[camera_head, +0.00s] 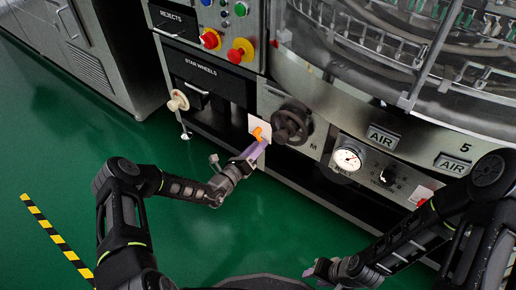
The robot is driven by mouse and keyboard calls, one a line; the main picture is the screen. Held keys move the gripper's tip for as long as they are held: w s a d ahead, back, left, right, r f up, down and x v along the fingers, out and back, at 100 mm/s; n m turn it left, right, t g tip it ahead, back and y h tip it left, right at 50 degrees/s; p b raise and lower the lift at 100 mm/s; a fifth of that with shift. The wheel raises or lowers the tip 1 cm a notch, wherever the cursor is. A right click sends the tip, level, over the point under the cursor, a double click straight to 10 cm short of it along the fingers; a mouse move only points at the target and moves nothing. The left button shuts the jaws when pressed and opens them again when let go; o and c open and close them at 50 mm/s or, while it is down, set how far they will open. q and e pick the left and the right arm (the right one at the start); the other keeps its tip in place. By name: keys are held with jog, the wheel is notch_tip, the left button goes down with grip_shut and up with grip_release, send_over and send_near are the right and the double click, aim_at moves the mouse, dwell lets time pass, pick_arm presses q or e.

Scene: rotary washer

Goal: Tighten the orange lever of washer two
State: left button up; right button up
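A small orange lever (257,133) sits on a white plate (260,126) on the washer's front panel, left of a dark round handwheel (291,123). My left gripper (256,150) reaches up to it from below, its purple fingertips right at the lever's lower side. I cannot tell whether the fingers touch or enclose the lever, and the gap between them does not show clearly. My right gripper (318,269) is low in the picture near the bottom edge, away from the panel. Its finger opening is too small to make out.
A pressure gauge (347,158) and AIR labels lie right of the handwheel. Red emergency buttons (211,40) sit on the upper left panel. A white knob (178,102) sticks out at left. The green floor (50,140) is clear, with a yellow-black stripe (55,238).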

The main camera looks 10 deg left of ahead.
pick_arm(q)
jog(key=shift+w+d, duration=0.1)
jog(key=shift+w, duration=0.2)
grip_shut()
dwell(0.5)
